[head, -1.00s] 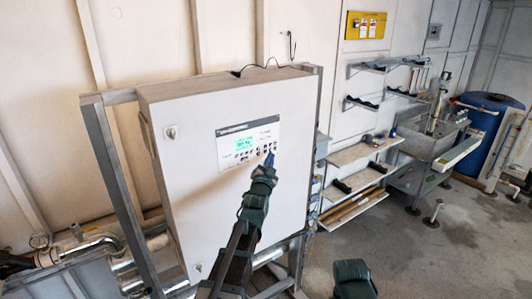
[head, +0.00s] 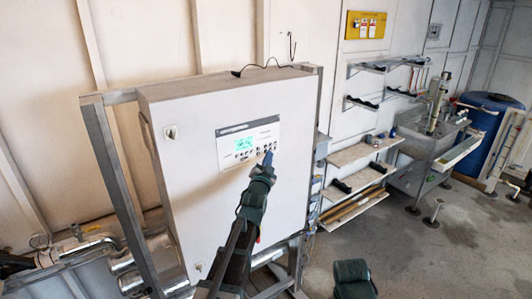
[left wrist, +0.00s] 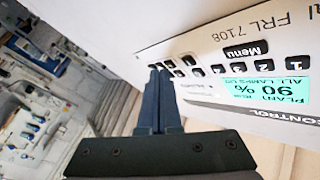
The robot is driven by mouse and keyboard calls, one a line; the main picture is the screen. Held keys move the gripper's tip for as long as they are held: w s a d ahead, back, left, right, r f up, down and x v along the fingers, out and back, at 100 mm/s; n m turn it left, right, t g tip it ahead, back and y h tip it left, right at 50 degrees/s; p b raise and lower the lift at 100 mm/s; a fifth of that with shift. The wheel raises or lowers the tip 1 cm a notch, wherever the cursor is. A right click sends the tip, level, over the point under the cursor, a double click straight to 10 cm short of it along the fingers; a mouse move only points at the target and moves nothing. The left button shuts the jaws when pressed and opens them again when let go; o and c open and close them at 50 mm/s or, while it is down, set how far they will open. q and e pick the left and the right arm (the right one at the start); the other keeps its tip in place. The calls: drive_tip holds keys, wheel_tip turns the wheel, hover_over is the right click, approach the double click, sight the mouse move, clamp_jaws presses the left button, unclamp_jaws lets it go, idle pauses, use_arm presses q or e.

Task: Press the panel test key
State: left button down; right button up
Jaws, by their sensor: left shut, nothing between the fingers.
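The white control cabinet (head: 205,195) carries a panel (head: 248,143) with a lit green display (head: 244,145) and several small black keys. In the left wrist view the display (left wrist: 265,90) reads "90 %", and the keys include Menu (left wrist: 246,50) and numbered ones. My left gripper (head: 268,158) is shut and empty, its tip at the right end of the key rows. In the left wrist view its fingertips (left wrist: 158,72) lie beside the end keys, partly covering them. I cannot tell which key is the test key, or whether the tip touches one.
A grey metal frame (head: 115,175) holds the cabinet, with pipes (head: 80,250) at its lower left. Shelves (head: 350,185), a steel sink (head: 425,142) and a blue barrel (head: 485,130) stand to the right.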

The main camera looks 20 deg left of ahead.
use_arm(q)
drive_tip(key=shift+w+a, duration=0.15)
drive_tip(key=shift+a, duration=0.05)
idle(0.6)
drive_tip(key=shift+d, duration=0.1)
drive_tip(key=shift+s+d, duration=0.45)
drive_tip(key=shift+d, duration=0.05)
drive_tip(key=s+d, duration=0.1)
drive_tip(key=d, duration=0.1)
drive_tip(key=s+d, duration=0.2)
idle(0.5)
idle(0.6)
